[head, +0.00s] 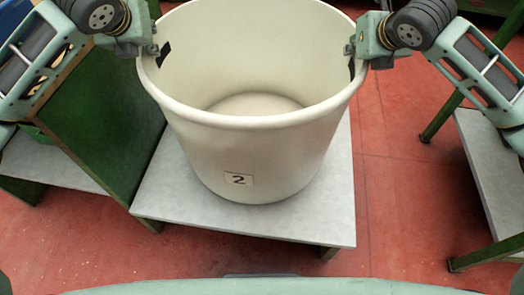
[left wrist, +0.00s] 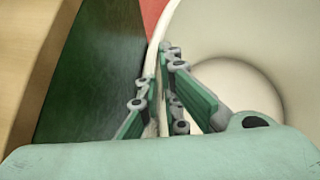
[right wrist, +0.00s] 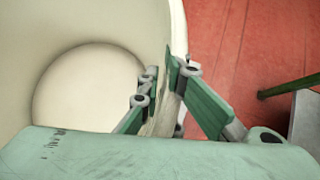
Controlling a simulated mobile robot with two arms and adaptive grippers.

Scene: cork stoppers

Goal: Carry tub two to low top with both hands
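Tub two (head: 250,150) is a large, empty cream tub with a "2" label on its front. In the head view it is upright over a low grey top (head: 180,205), and its base appears to rest on it. My left gripper (head: 152,50) is at the left rim, its fingers on either side of the wall, closed on it in the left wrist view (left wrist: 160,90). My right gripper (head: 352,50) is at the right rim, with the wall pinched between its fingers in the right wrist view (right wrist: 165,90). The tub's far base edge is hidden.
A dark green panel (head: 105,110) stands close on the tub's left. Another grey top (head: 50,160) lies beyond it at the left. A grey-topped green stand (head: 485,165) is at the right. Red floor (head: 390,190) is clear between the tub's stand and it.

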